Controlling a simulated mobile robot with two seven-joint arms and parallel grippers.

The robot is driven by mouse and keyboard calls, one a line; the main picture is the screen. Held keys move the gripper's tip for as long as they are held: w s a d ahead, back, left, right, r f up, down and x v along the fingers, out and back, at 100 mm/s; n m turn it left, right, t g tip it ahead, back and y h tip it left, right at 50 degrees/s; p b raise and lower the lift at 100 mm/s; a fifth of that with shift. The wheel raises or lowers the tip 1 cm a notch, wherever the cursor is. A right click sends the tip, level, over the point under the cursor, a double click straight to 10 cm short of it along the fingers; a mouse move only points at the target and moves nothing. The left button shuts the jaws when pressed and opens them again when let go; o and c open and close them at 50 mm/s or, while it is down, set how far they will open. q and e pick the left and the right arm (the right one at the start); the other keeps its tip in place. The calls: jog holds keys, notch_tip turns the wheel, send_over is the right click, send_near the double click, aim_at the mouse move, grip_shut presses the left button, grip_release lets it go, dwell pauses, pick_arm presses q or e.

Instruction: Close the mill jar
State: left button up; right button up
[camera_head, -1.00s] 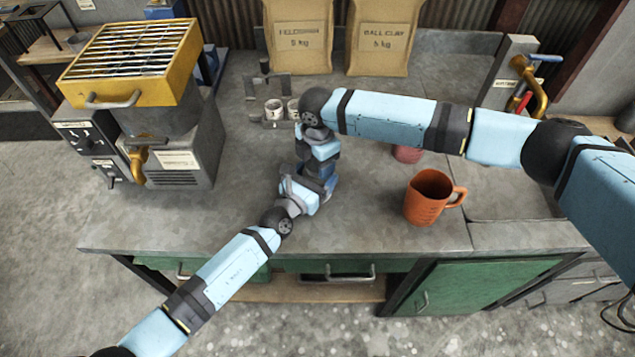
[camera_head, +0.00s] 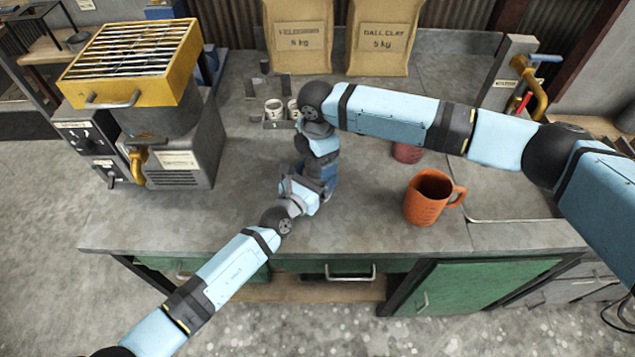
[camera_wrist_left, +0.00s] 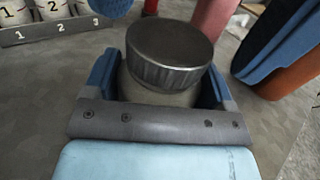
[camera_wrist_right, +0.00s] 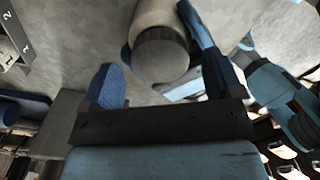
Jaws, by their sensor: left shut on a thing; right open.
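The mill jar (camera_wrist_left: 152,95) is pale and stands on the bench, mostly hidden by my arms in the head view. Its dark metal lid with a ribbed rim (camera_wrist_left: 170,55) sits on its top in the left wrist view; I cannot tell whether it is screwed tight. My left gripper (camera_head: 316,188) is shut around the jar body, below the lid. My right gripper (camera_wrist_right: 152,50) is open above, its blue fingers apart on either side of the lid (camera_wrist_right: 161,55), with visible gaps in the left wrist view.
An orange jug (camera_head: 424,203) and a reddish cup (camera_head: 407,152) stand right of the jar. A rack of numbered white cups (camera_wrist_left: 58,28) is behind it at left. A yellow-topped machine (camera_head: 130,60) stands at far left.

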jog(key=shift+r, duration=1.5)
jog(key=shift+c, duration=0.5)
jog(key=shift+r+n, duration=0.3)
jog(key=shift+r, duration=0.1)
notch_tip(320, 180, up, 3)
jog(key=n, duration=0.2)
jog(key=shift+f+n, duration=0.15)
jog(key=shift+n, duration=0.15)
jog(key=shift+f, duration=4.05)
